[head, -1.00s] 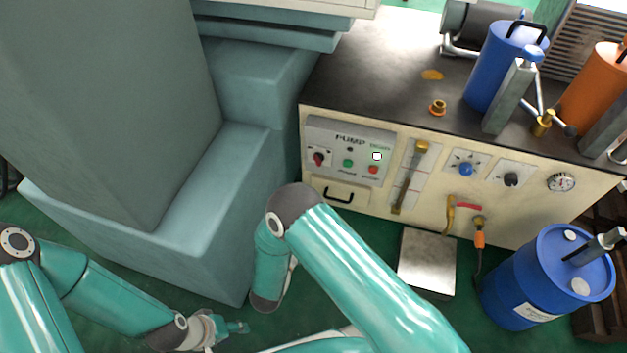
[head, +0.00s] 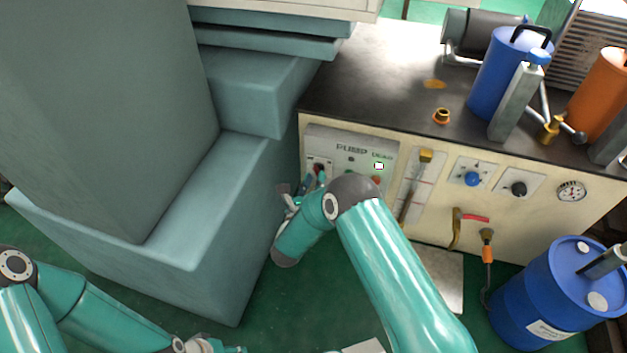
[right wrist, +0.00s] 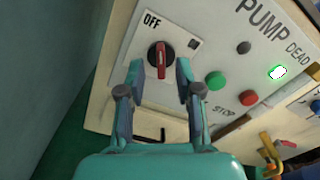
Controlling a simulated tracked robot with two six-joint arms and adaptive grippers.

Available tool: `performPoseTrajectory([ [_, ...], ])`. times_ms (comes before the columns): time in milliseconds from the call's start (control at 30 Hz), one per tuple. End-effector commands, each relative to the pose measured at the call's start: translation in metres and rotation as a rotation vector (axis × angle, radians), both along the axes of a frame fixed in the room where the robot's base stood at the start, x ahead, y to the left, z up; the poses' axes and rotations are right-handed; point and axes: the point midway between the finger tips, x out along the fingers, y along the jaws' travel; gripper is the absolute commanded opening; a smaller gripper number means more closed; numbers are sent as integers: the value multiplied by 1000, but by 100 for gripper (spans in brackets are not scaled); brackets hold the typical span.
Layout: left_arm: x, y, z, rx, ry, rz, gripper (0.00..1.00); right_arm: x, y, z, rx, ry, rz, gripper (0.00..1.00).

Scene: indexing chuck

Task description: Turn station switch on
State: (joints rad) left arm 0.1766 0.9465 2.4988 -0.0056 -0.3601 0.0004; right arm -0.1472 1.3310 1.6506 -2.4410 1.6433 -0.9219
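The station switch is a red rotary knob (right wrist: 160,60) on a pale plate with the word OFF at its upper left. Its handle stands about upright in the right wrist view. In the head view the knob (head: 318,167) is partly hidden by my right gripper (head: 304,186), at the left end of the PUMP panel (head: 350,139). In the right wrist view my right gripper (right wrist: 158,74) is open, one finger on each side of the knob, with visible gaps. My left gripper (head: 222,348) is low at the bottom edge of the head view, cut off, its fingers unclear.
A green button (right wrist: 216,81) and a red STOP button (right wrist: 248,97) sit right of the switch. A teal machine block (head: 215,200) stands close to the left. The blue drum (head: 550,285) is on the floor at right.

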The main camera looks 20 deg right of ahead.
Motion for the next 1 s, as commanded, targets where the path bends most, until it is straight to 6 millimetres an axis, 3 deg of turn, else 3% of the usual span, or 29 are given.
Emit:
performPoseTrajectory([
  [200,0,0,-5,0,0,0,46,12,-8,0,0,0,1,34],
  [467,0,0,-4,0,0,0,46,13,-8,0,1,1,2,34],
  [700,0,0,-4,0,0,0,46,13,-8,0,0,0,2,0],
  [1000,0,0,-6,0,0,0,46,13,-3,-1,6,-3,10,0],
])
